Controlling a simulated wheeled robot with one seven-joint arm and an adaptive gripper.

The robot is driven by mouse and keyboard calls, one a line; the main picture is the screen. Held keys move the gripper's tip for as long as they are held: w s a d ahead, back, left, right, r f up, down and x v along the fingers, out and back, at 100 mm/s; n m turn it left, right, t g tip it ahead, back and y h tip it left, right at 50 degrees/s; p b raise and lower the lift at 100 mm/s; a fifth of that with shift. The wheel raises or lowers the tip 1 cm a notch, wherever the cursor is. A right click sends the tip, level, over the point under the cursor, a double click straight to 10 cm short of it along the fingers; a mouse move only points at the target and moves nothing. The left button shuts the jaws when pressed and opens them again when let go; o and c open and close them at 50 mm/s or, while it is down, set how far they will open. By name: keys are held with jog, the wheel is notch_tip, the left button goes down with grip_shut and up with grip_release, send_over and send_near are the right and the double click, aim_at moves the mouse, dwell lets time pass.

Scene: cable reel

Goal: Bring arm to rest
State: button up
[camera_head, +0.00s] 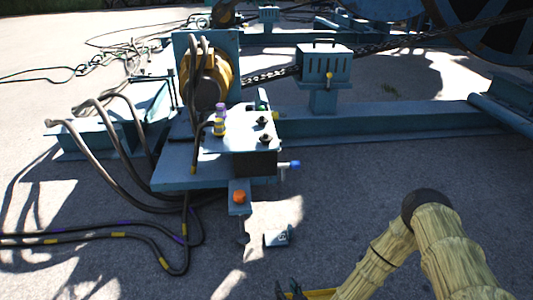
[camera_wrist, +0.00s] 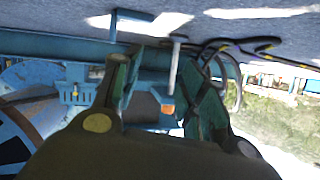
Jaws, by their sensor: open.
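My gripper (camera_wrist: 155,70) shows in the wrist view with its two dark green fingers apart and nothing held between them. Behind the gap, the blue machine appears upside down, with a grey rod and an orange knob (camera_wrist: 167,108). In the head view, my arm in a tan sleeve (camera_head: 450,250) is bent at the lower right, with its elbow up. The rest of the arm runs down to the bottom edge. A dark and yellow part shows at the bottom edge there; I cannot tell whether it is the gripper.
A blue control bench (camera_head: 200,178) with knobs and an orange button (camera_head: 239,197) stands ahead. A vented blue box (camera_head: 324,68) stands on a long blue beam (camera_head: 380,120). Black hoses (camera_head: 100,240) lie at left. A small plate (camera_head: 278,237) lies on the open pavement.

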jog(key=s+d+f+g+b, duration=0.1)
jog(key=s+d+f+g, duration=0.15)
jog(key=s+g, duration=0.85)
jog(key=s+d+r+m+g+h+b, duration=0.1)
jog(key=s+d+r+h, duration=0.1)
jog(key=s+d, duration=0.6)
jog(key=s+d+r+m+g+h, duration=0.1)
jog(key=s+d+r+h, duration=0.3)
jog(key=s, duration=0.8)
notch_tip(320, 180, up, 37)
jog(key=d+y+p, duration=0.1)
jog(key=p, duration=3.6)
jog(key=shift+y+p, duration=0.3)
jog(key=shift+p, duration=0.1)
